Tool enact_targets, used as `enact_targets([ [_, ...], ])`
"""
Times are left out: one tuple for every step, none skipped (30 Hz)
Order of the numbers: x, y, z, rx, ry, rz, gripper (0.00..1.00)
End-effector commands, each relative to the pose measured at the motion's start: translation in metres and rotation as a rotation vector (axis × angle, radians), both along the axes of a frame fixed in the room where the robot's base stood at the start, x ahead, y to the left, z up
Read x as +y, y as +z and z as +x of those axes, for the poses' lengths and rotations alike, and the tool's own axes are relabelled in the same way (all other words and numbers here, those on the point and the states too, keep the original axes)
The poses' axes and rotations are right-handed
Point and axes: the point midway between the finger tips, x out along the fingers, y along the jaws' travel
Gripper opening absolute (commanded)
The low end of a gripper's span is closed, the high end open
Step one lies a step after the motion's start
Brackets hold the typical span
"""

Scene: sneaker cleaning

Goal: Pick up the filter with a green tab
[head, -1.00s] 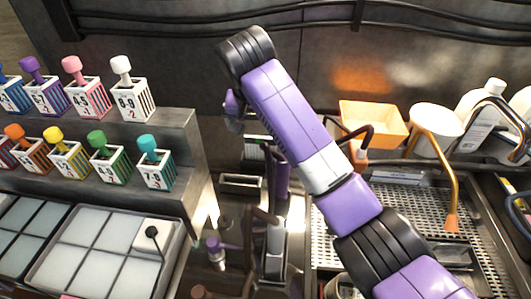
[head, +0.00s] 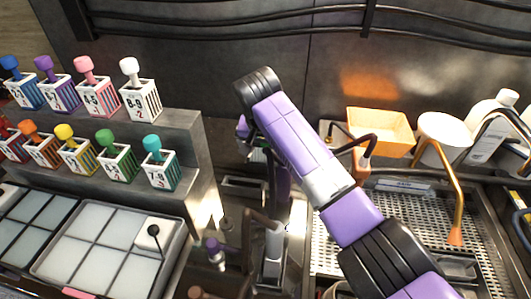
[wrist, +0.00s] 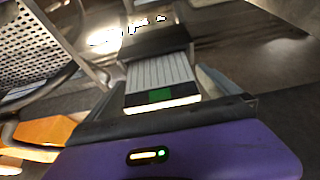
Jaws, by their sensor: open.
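The filter (wrist: 158,72) has pale pleats, a dark frame end and a green tab. In the wrist view it lies between the fingers of my gripper (wrist: 162,84), which is open. Its far end is at a dark block (wrist: 155,38); I cannot tell whether it sits in it. Whether either finger touches the filter is unclear. In the head view my arm hides most of the gripper, and only a small green and pale piece of the filter (head: 258,154) shows beside the arm's lower end.
A stepped grey rack (head: 190,140) with several coloured-knob boxes stands at left, above a tray of pale squares (head: 45,268). An orange bin (head: 380,130), a white cup (head: 443,137) and a perforated sink tray (head: 400,215) are at right. Dark fixtures crowd the middle.

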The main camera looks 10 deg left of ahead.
Motion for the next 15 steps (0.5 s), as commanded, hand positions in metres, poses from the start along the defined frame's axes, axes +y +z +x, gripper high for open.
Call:
enact_targets([
  [-0.0001, -0.0024, 0.0011, 0.000, 0.000, 0.000, 1.00],
  [-0.0001, -0.0035, 0.0014, 0.000, 0.000, 0.000, 1.00],
  [-0.0002, -0.0044, 0.0016, 0.000, 0.000, 0.000, 1.00],
  [-0.0002, -0.0046, 0.0017, 0.000, 0.000, 0.000, 1.00],
  [-0.0002, -0.0046, 0.0017, 0.000, 0.000, 0.000, 1.00],
  [-0.0001, -0.0045, 0.0016, 0.000, 0.000, 0.000, 1.00],
  [-0.0001, -0.0045, 0.0016, 0.000, 0.000, 0.000, 1.00],
  [-0.0001, -0.0044, 0.0016, 0.000, 0.001, 0.000, 1.00],
  [-0.0001, -0.0044, 0.0016, 0.000, 0.001, 0.000, 0.96],
  [0.0000, -0.0044, 0.0016, 0.000, 0.001, 0.000, 0.90],
  [0.0000, -0.0043, 0.0016, 0.000, 0.001, 0.000, 0.84],
  [0.0000, -0.0043, 0.0016, 0.000, 0.001, 0.001, 0.76],
  [0.0000, -0.0042, 0.0015, 0.000, 0.001, 0.001, 0.71],
  [0.0000, -0.0042, 0.0015, 0.000, 0.001, 0.001, 0.65],
  [0.0000, -0.0042, 0.0015, -0.001, 0.001, 0.001, 0.57],
])
